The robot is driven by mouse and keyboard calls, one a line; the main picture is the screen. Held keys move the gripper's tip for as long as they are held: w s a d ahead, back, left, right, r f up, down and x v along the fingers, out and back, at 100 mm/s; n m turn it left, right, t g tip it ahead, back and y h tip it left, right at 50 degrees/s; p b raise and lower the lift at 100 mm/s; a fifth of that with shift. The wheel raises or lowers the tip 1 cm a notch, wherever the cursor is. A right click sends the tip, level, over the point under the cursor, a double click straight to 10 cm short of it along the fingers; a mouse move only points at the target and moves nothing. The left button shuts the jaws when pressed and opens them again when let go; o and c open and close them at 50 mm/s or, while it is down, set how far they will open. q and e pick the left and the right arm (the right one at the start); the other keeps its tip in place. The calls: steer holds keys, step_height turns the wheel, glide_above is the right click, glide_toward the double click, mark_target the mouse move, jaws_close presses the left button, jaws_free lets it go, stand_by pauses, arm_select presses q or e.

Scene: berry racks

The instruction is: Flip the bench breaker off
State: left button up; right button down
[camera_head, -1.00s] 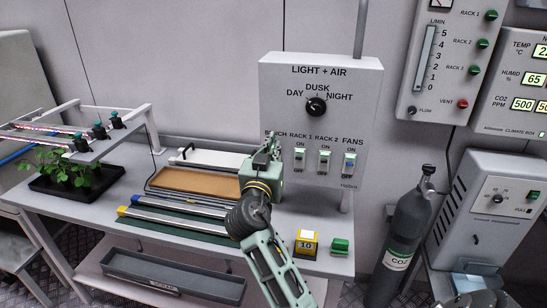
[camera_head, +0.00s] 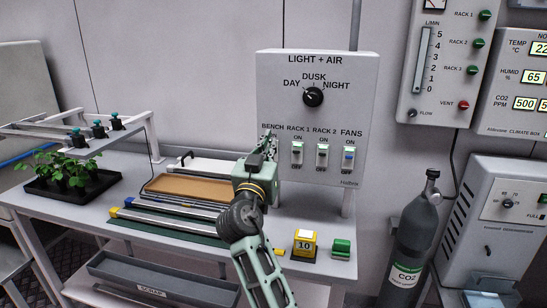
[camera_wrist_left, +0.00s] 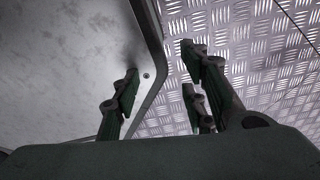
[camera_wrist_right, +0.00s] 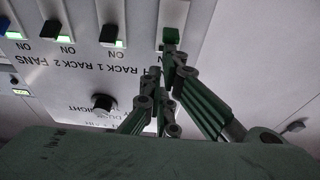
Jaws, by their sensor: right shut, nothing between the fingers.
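The LIGHT + AIR panel (camera_head: 335,75) stands at the back of the bench. Its BENCH breaker sits at the left end of the breaker row, mostly hidden behind my right gripper (camera_head: 268,148) in the head view. In the right wrist view part of the bench breaker (camera_wrist_right: 174,14) shows, upside down. My right gripper (camera_wrist_right: 168,62) is shut and empty, its tip over the breaker; I cannot tell contact or the lever's position. My left gripper (camera_wrist_left: 165,75) is open and empty, off the head view.
The RACK 1 (camera_head: 297,154), RACK 2 (camera_head: 321,156) and FANS (camera_head: 348,158) breakers sit close on the right, showing green ON windows. A day/night knob (camera_head: 313,97) is above. A yellow box (camera_head: 303,245) and green block (camera_head: 341,249) stand below. A gas cylinder (camera_head: 409,245) is right.

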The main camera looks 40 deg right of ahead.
arm_select(q)
steer(key=w+d+f+b, duration=0.1)
steer(key=w+f+b, duration=0.1)
steer(key=w+b, duration=0.4)
steer(key=shift+w+d+t, duration=0.3)
steer(key=shift+w, duration=0.4)
arm_select(e)
steer(key=s+a+f+t+h, duration=0.1)
steer(key=s+a+f, duration=0.2)
steer(key=s+a, duration=0.1)
steer(key=shift+s+a+f, duration=0.35)
steer(key=shift+s+a, duration=0.05)
steer(key=shift+a, duration=0.45)
steer(key=shift+r, duration=0.15)
